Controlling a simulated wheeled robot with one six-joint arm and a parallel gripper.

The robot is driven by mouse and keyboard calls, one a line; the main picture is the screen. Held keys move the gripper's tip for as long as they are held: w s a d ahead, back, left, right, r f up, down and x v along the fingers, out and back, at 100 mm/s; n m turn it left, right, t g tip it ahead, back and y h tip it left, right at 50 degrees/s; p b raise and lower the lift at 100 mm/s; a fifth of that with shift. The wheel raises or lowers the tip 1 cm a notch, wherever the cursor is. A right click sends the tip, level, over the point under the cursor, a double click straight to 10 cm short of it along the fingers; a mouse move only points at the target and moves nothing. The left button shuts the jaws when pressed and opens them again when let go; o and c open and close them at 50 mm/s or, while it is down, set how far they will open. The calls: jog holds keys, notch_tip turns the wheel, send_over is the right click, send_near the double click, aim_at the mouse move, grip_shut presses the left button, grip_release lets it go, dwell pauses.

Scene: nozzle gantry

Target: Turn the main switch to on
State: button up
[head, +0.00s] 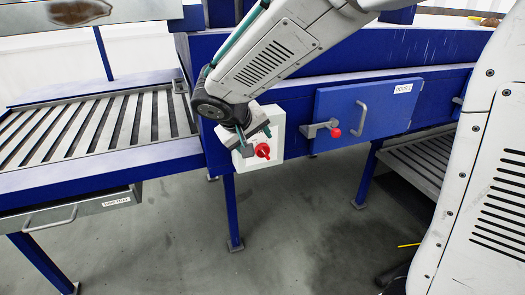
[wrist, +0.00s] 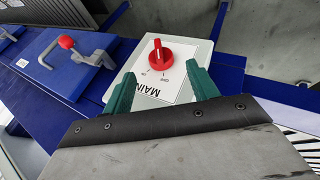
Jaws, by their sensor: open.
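The main switch is a red rotary knob (head: 263,150) on a white box (head: 274,120) fixed to the front of the blue gantry frame. In the wrist view the knob (wrist: 160,55) has a white mark and sits on a white plate lettered MAIN (wrist: 147,89), with small position labels beside it. My gripper (head: 255,142) is at the box, close to the knob. In the wrist view my gripper (wrist: 162,82) is open, its green fingers either side of the plate, with the knob just beyond the gap between the tips. I cannot tell whether the fingers touch the box.
Right of the box is a blue door (head: 345,112) with a grey handle and a latch with a red knob (head: 335,132). At left is a slatted bed (head: 90,125) above a drawer (head: 80,213) with a handle. Open floor (head: 180,240) lies below.

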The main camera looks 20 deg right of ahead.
aim_at(262, 149)
jog(key=x, duration=0.7)
jog(key=c, duration=1)
